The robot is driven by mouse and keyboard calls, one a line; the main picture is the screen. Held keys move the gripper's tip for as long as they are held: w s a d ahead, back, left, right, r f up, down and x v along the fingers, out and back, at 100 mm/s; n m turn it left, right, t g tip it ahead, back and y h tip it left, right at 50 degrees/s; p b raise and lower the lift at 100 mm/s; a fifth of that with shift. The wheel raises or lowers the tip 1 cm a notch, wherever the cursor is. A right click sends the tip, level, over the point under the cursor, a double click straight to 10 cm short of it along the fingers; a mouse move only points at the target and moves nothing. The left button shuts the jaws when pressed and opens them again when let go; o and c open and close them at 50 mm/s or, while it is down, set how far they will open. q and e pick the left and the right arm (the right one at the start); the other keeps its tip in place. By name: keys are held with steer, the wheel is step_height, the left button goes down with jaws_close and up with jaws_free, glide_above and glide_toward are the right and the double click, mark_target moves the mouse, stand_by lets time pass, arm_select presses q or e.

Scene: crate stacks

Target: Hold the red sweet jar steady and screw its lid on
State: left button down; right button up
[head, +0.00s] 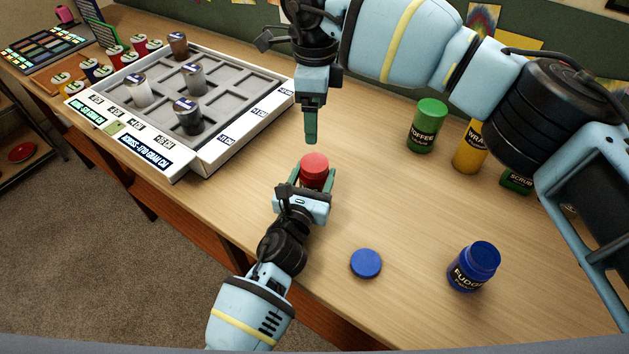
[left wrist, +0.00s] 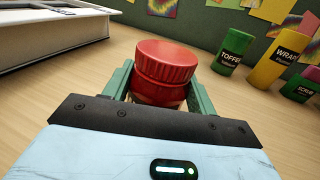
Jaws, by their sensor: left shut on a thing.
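The red sweet jar (head: 312,180) stands upright on the table between the green fingers of my left gripper (head: 313,184), which is shut on it. In the left wrist view the jar (left wrist: 160,96) is between both fingers. Its red ribbed lid (head: 314,162) sits on top and looks about level in the left wrist view (left wrist: 166,60); how far it is screwed down I cannot tell. My right gripper (head: 311,127) points down above and just behind the jar, clear of the lid. Its fingers overlap from this side, so its opening is hidden.
A blue lid (head: 366,263) and a blue fudge jar (head: 474,268) stand to the right. A green toffee jar (head: 427,126) and a yellow jar (head: 469,147) are at the back right. A white compartment tray (head: 245,131) is on the left. Bare table surrounds the red jar.

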mark_target(310, 184)
steer(key=shift+r, duration=0.1)
arm_select(q)
steer(key=shift+c, duration=2)
jaws_free()
steer(key=shift+v, duration=3.9)
arm_select(e)
steer(key=shift+r, duration=0.6)
